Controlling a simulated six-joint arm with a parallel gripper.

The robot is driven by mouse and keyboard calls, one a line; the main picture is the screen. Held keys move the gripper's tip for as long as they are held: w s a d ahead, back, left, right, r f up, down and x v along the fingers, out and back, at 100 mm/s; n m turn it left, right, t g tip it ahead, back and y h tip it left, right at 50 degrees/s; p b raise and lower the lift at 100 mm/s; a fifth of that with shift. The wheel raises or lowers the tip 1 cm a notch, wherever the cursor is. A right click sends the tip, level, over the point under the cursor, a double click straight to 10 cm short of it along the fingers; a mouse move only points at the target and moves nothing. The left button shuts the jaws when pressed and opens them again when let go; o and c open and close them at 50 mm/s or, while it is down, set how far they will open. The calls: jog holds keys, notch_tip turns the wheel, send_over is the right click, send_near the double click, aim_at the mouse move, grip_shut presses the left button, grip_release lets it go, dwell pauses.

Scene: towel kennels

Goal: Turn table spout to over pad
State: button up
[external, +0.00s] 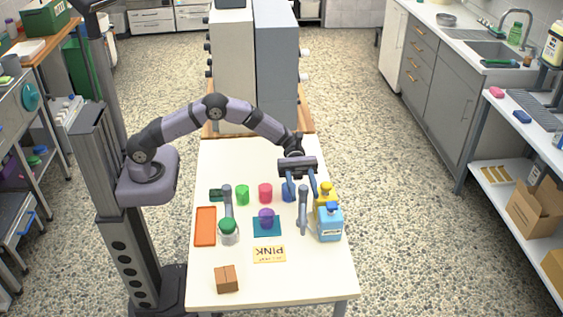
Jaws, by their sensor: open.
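My gripper (302,192) is open, pointing down over the right half of the white table, with one finger on each side of the top of a grey spout-like piece (303,217). I cannot tell whether the fingers touch it. A second grey upright piece (227,196) stands at the left, behind a green-topped jar (229,236). A teal square pad (260,232) lies mid-table, left of my gripper, with a purple object (266,216) on it.
A blue bottle (330,224) and a yellow bottle (325,197) stand close to the right of my gripper. Green (242,195), pink (265,193) and blue (288,193) cups stand behind the pad. The front right is clear.

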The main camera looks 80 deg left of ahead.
jog(key=shift+a+b, duration=0.3)
jog(key=shift+a, duration=1.65)
jog(key=shift+c, duration=0.5)
